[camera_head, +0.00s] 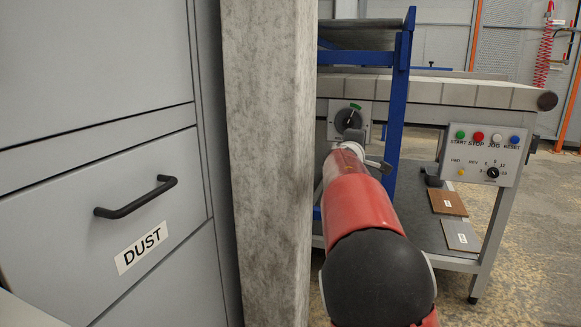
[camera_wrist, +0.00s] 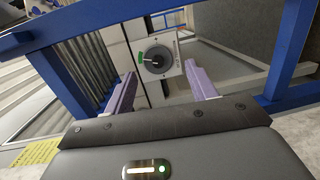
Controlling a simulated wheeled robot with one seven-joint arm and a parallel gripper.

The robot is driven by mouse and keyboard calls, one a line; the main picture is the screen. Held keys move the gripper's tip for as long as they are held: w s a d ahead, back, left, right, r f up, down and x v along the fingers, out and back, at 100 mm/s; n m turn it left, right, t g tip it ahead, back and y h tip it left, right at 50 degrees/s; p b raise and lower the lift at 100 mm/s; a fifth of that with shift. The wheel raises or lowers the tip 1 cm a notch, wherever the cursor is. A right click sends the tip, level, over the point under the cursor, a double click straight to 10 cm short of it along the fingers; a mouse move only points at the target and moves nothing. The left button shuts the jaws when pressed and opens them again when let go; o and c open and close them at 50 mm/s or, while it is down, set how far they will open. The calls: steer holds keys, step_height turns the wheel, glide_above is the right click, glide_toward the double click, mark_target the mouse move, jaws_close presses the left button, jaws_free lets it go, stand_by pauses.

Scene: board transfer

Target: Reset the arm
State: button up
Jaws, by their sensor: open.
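My arm, red with a black joint, reaches away from the camera in the head view. My gripper (camera_head: 366,152) is at its far end, in front of the conveyor's side. In the wrist view my gripper (camera_wrist: 160,92) shows two purple-grey fingers, spread apart with nothing held between them. A black rotary knob (camera_wrist: 156,62) on a light plate lies beyond the fingertips, apart from them as far as I can tell. The knob also shows in the head view (camera_head: 348,121), just above my gripper, with a green mark over it.
A blue frame post (camera_head: 399,100) stands close right of my gripper. A concrete pillar (camera_head: 265,160) and a grey drawer cabinet marked DUST (camera_head: 100,215) are at left. A button panel (camera_head: 487,153) hangs on the conveyor (camera_head: 440,92). Brown (camera_head: 447,202) and grey (camera_head: 461,236) boards lie on the lower shelf.

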steer(key=s+d+f+m+g, duration=0.2)
steer(key=s+d+m, duration=0.1)
steer(key=s, duration=0.4)
steer(key=s+d+f+m+g+y, duration=0.1)
steer(key=s+d+f+m+g, duration=0.15)
steer(key=s, duration=0.35)
steer(key=s+d+f+m+g, duration=0.1)
steer(key=s+d+f+m, duration=0.1)
steer(key=s+d+m, duration=0.35)
steer(key=s+a+f+m+g+y, duration=0.15)
steer(key=s+a+f, duration=0.35)
steer(key=s, duration=0.5)
steer(key=s+a+f+g+y, duration=0.2)
steer(key=s+a+f+y, duration=0.15)
steer(key=s, duration=0.75)
steer(key=s+a+f+m+g+y, duration=0.1)
steer(key=s+a+f, duration=0.45)
steer(key=s, duration=0.45)
step_height(320, 180, up, 14)
steer(key=p, duration=1.3)
steer(key=shift+w, duration=0.2)
steer(key=shift+c, duration=0.3)
